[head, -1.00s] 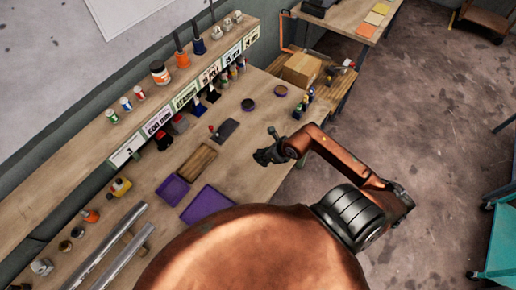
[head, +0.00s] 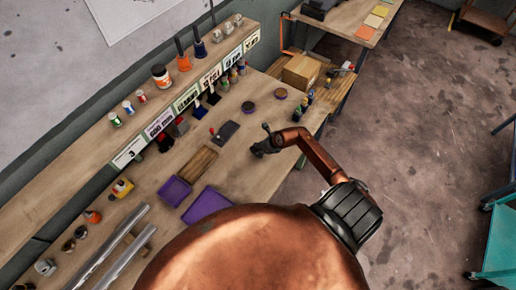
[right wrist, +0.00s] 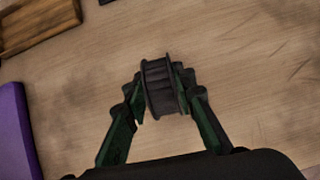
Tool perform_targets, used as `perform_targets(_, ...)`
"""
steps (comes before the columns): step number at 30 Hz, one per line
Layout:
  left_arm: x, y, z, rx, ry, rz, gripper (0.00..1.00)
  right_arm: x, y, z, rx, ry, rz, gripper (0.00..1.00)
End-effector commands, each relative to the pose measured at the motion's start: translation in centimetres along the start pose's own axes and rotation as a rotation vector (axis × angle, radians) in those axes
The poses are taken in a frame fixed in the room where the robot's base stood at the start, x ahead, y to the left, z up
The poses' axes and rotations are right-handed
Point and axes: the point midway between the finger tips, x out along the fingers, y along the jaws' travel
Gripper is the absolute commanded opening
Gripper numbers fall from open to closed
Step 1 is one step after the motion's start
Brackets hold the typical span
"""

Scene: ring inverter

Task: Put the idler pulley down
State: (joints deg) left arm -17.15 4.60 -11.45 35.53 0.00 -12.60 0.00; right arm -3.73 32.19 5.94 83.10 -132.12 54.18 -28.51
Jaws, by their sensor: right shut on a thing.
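The idler pulley (right wrist: 160,88) is a dark, flanged, ribbed spool in the right wrist view. It sits between the fingertips of my right gripper (right wrist: 162,98), which is shut on it. In the head view my right gripper (head: 260,148) is over the wooden bench top (head: 255,180), right of the wooden block. The pulley is too dark and small there to tell from the fingers. Bare bench wood shows around the pulley in the wrist view. I cannot tell whether it touches the bench. My left gripper is not in view.
A wooden block (head: 198,164), a dark plate (head: 227,131) and purple trays (head: 207,203) (head: 174,191) lie left of the gripper. Bare bench surrounds the gripper.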

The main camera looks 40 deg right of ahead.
Motion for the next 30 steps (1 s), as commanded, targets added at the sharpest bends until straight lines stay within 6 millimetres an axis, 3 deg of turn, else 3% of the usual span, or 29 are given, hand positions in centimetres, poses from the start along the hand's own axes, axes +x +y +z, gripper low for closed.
perform_targets(14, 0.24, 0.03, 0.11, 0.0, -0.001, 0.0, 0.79, 0.87, -0.11, -0.36, -0.002, -0.005, -0.003, 0.0)
perform_targets(15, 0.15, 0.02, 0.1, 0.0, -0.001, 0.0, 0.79, 0.85, -0.06, -0.5, -0.002, -0.002, -0.002, 0.27)
perform_targets(22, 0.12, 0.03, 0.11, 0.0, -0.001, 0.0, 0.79, 0.82, -0.05, -0.48, -0.001, -0.002, -0.002, 0.42)
perform_targets(30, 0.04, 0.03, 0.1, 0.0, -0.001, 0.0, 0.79, 0.73, -0.04, -0.42, -0.001, -0.002, -0.002, 0.42)
